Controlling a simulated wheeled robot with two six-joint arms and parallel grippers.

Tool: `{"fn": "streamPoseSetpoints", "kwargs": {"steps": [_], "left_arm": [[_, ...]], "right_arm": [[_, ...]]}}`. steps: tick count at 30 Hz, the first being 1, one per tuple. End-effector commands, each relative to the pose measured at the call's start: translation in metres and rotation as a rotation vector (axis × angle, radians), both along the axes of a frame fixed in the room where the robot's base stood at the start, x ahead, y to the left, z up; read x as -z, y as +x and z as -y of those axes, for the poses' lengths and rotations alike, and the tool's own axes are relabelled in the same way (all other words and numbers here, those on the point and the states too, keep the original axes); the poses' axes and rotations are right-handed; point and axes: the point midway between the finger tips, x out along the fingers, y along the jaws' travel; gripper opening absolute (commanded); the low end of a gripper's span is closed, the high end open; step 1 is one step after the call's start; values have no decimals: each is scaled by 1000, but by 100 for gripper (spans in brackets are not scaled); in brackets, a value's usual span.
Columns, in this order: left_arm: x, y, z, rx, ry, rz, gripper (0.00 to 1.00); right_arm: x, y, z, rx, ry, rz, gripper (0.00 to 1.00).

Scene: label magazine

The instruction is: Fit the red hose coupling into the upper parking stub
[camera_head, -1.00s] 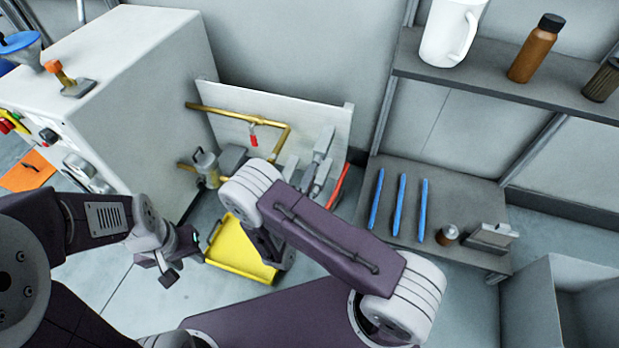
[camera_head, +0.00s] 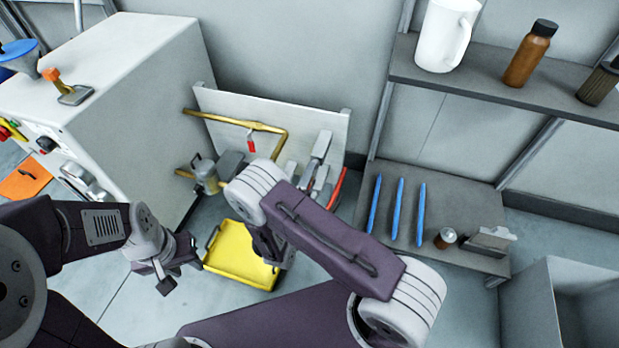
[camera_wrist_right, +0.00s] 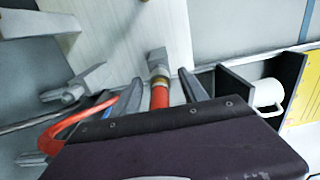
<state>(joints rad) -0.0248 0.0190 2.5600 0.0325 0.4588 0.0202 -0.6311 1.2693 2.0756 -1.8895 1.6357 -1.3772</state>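In the right wrist view, a red hose coupling (camera_wrist_right: 159,96) with a brass-coloured ring points at a grey stub block (camera_wrist_right: 157,57) on the pale board. I cannot tell whether it is seated in it. My right gripper (camera_wrist_right: 160,78) has one finger on each side of the red part, with gaps visible on both sides. A second grey stub (camera_wrist_right: 78,84) is to the left.
The board (camera_head: 225,103) carries a brass pipe (camera_head: 230,121) with a red tag and several grey fittings. A curved red hose (camera_wrist_right: 65,124) runs left of my right gripper. A yellow tray (camera_head: 238,262) is below. A shelf (camera_head: 455,215) with blue sticks stands right.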

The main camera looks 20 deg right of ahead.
Motion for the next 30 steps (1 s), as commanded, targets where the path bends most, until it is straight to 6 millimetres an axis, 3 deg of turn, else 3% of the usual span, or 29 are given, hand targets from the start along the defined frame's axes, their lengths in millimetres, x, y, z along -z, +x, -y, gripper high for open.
{"fn": "streamPoseSetpoints", "kwargs": {"steps": [5,18,30], "left_arm": [[-5,0,0,0,0,0,36],[-37,0,0,0,0,0,36],[-37,0,0,0,0,0,36]], "right_arm": [[-1,-5,-4,-3,0,-3,51],[-2,-69,-50,-4,-1,-1,51],[0,-74,-52,0,0,0,51]]}}
